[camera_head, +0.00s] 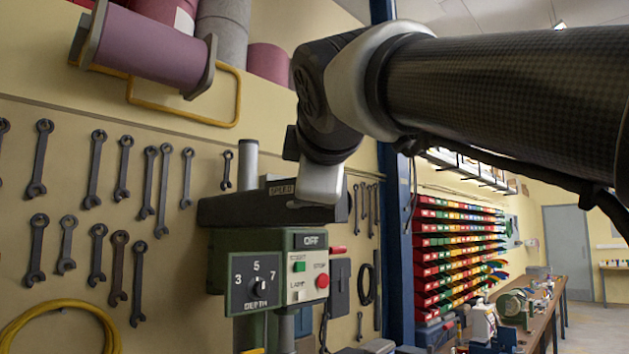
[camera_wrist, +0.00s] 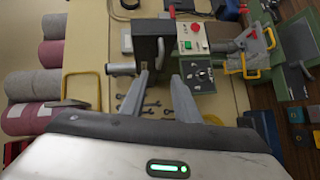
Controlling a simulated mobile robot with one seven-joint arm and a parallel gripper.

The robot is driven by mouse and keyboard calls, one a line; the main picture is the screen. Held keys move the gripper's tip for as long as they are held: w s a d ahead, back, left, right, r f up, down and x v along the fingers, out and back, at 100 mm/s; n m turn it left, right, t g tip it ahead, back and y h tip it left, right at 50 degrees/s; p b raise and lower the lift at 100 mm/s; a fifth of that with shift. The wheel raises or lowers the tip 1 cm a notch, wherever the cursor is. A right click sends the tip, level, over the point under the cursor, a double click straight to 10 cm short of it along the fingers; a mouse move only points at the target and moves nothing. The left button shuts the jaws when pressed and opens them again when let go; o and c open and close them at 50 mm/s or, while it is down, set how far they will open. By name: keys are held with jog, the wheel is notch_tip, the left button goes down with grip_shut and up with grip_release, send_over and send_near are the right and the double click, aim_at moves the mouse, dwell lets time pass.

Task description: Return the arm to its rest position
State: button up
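My arm crosses the upper right of the head view, raised, with its elbow bent at the top middle and the wrist hanging down. The pale hand (camera_head: 320,184) shows in front of the drill press (camera_head: 270,272); its fingers are not clear there. In the wrist view my gripper (camera_wrist: 161,76) has its two grey fingers spread apart with nothing held between them. The press's control panel (camera_wrist: 192,36) shows beyond the fingertips. I cannot tell how far the hand is from the press.
Wrenches (camera_head: 97,172) hang on the yellow wall at left, below a purple spool (camera_head: 150,45). A blue post (camera_head: 396,250) stands right of the press. Coloured bins (camera_head: 455,250) line the right wall above a cluttered workbench (camera_head: 540,322). Open floor (camera_head: 597,325) shows at far right.

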jog(key=shift+w, duration=0.15)
jog(key=s+d+f+m+g+h+p, duration=0.1)
jog(key=s+d+f+m+g, duration=0.2)
jog(key=f, duration=0.5)
jog(key=s+d+f+m+g+h+p, duration=0.1)
jog(key=d+f+m, duration=0.3)
jog(key=f, duration=0.4)
jog(key=s+d+f+m+g+h+p, duration=0.1)
jog(key=s+d+f+m+g, duration=0.2)
jog(key=f, duration=0.5)
jog(key=s+d+f+m+g+p, duration=0.1)
jog(key=s+f+m, duration=0.3)
jog(key=f, duration=0.5)
jog(key=s+d+f+m+g, duration=0.2)
jog(key=s+d+f+m, duration=0.1)
jog(key=s+f, duration=0.5)
jog(key=shift+d+f+m+y+p, duration=0.35)
jog(key=shift+f+m+y+p, duration=0.05)
jog(key=shift+f, duration=0.25)
jog(key=shift+s, duration=0.1)
